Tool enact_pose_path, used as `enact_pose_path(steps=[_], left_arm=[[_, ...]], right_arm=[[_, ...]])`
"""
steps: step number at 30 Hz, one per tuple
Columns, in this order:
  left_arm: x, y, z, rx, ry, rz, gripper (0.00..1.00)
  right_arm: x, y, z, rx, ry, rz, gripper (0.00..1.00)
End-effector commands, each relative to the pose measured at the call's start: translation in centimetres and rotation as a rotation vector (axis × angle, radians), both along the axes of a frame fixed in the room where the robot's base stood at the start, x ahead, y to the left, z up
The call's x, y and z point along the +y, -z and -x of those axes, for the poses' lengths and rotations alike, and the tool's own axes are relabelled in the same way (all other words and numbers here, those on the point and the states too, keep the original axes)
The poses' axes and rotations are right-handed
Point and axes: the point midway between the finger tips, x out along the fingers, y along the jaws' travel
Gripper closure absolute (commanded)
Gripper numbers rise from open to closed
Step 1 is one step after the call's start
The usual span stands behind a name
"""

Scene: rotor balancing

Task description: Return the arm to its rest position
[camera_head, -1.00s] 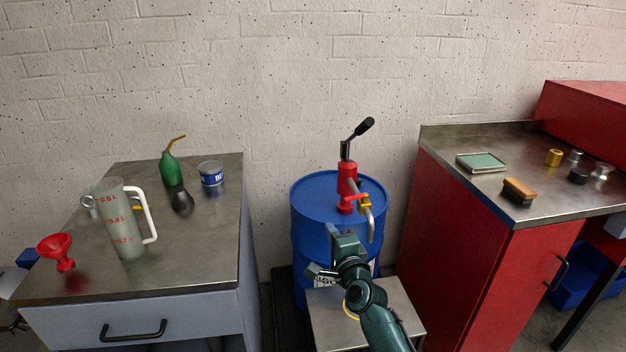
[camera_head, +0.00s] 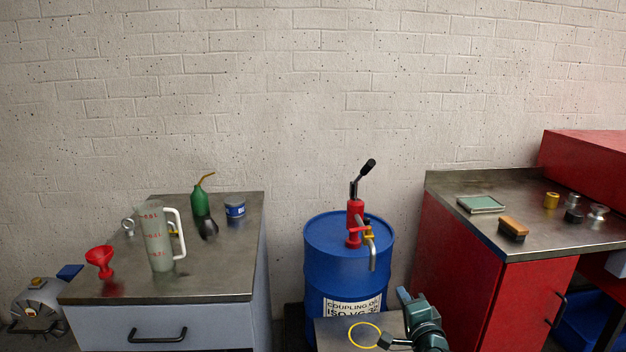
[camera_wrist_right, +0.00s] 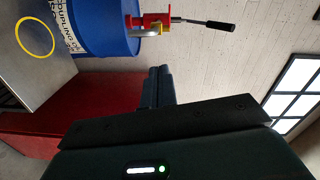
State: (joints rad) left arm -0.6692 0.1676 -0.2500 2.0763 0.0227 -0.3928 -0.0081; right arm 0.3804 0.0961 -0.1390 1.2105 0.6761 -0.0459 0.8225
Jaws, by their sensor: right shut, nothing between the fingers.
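My right gripper (camera_head: 392,341) is low in the head view, in front of the blue drum, beside the small metal stand. In the right wrist view its fingers (camera_wrist_right: 161,85) are together, with nothing between them. The drum (camera_head: 348,262) carries a red hand pump (camera_head: 355,222) with a black lever and a bent grey spout; the drum and pump also show sideways at the top of the wrist view. My left gripper is not in view.
A yellow ring (camera_head: 365,336) lies on the low metal stand (camera_head: 335,338). The left bench (camera_head: 215,275) bears a measuring jug (camera_head: 157,245), a red funnel (camera_head: 100,261) and a green oil can (camera_head: 201,203). A red cabinet (camera_head: 455,270) stands right, with a brush (camera_head: 513,228) and tray on top.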

Motion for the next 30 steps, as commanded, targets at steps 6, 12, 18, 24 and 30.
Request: enact_pose_path(steps=[6,12,18,24,30], left_arm=[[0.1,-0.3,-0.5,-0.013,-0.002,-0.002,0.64],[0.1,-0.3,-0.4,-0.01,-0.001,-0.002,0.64],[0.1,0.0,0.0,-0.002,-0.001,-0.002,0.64],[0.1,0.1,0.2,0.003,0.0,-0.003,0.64],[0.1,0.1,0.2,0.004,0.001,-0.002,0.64]], right_arm=[[-12.2,-0.9,0.3,-0.001,0.088,0.223,1.0],[-21.2,-3.4,1.3,-0.001,0.155,0.394,1.0],[-22.9,-1.8,4.0,0.047,0.118,0.583,1.0],[-17.8,4.2,9.4,0.121,-0.051,0.858,1.0],[-11.3,10.5,18.5,0.169,-0.306,1.188,1.0]])
